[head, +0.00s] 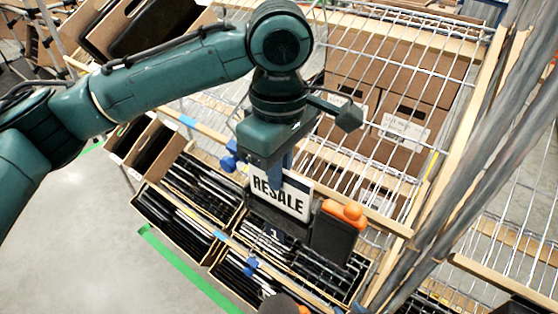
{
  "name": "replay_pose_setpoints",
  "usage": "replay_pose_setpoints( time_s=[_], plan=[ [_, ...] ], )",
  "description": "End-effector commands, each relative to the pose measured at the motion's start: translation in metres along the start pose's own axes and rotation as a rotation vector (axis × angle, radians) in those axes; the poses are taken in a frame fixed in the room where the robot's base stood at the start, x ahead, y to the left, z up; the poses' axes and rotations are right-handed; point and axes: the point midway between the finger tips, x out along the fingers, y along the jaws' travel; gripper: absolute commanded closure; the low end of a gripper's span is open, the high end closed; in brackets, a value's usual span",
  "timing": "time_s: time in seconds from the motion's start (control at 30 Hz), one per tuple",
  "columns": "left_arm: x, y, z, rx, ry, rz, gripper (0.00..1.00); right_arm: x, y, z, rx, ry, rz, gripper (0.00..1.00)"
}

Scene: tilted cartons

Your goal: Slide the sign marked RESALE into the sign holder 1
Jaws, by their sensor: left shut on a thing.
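The white RESALE sign (281,198) has black letters and a dark band along its lower edge, and it hangs slightly tilted at the centre of the head view. My left gripper (278,172) is shut on the sign's top edge, and its fingers cover part of the upper middle. A dark holder marked 1 (275,233) shows directly below the sign, at the front of the rack. The sign's lower edge meets the dark area in the picture; I cannot tell whether it is inside the slot. My right gripper is not in view.
A black block with an orange top (338,228) stands close to the sign's right side. Cartons of dark items (190,222) sit tilted below and left. Wire shelving with brown cartons (402,130) lies behind. Grey poles (470,150) stand at right. Open floor (70,240) is at left.

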Motion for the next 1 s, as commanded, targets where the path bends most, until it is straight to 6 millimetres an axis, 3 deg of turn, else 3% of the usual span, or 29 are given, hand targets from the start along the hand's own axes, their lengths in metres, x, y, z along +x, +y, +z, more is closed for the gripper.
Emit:
replay_pose_setpoints(
  time_s=[0.5,1.0],
  plan=[
    [0.028,0.0,0.0,0.001,0.0,-0.001,1.0,0.001,-0.001,0.001,-0.006,0.006,-0.005,0.7],
    [0.031,0.0,0.0,0.0,0.0,0.0,1.0,0.002,-0.001,-0.001,-0.009,0.012,-0.006,0.7]
  ],
)
